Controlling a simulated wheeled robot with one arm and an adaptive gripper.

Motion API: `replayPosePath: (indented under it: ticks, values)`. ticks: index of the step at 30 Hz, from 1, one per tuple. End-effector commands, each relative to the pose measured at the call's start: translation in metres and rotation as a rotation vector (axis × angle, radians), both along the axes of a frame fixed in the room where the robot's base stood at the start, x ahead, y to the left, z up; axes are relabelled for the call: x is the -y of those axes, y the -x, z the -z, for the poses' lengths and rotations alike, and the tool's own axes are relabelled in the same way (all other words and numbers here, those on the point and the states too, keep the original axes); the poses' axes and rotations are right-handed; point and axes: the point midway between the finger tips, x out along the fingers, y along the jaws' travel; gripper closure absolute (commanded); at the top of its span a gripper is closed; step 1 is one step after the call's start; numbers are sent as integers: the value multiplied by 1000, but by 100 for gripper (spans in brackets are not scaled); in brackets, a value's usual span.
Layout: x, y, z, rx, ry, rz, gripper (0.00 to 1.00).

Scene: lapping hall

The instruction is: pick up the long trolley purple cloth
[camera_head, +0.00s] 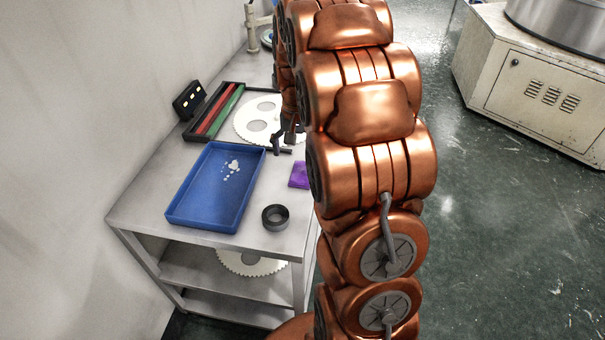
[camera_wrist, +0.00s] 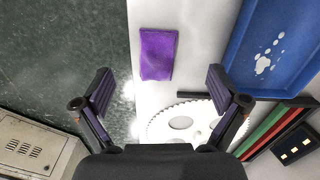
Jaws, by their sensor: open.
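The purple cloth (camera_wrist: 158,54) lies flat and folded in a small rectangle on the light trolley top (camera_wrist: 190,20), close to the trolley's edge, in the wrist view. In the head view the cloth (camera_head: 299,175) is partly hidden behind my arm. My gripper (camera_wrist: 157,88) is open, its two fingers wide apart with nothing between them. It is over the trolley's edge, and the cloth appears ahead of the fingertips in the wrist view. In the head view my gripper (camera_head: 287,143) is mostly hidden by my arm.
A blue tray (camera_head: 215,217) with white bits, a dark ring (camera_head: 275,217), white toothed discs (camera_head: 258,133) and a dark rack of red and green bars (camera_head: 190,133) share the trolley. A wall borders its left side. A pale machine cabinet (camera_head: 530,95) stands right, across open floor.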

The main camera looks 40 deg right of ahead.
Motion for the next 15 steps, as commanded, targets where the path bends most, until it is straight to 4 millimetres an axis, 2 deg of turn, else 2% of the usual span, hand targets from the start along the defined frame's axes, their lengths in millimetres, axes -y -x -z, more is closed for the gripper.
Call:
replayPosePath:
  ticks: [3, 6, 15]
  values:
    - [24, -12, 14, 5, 1, 53, 3]
    - [36, -19, 20, 12, 5, 78, 3]
    - [43, -22, 41, 14, 5, 95, 3]
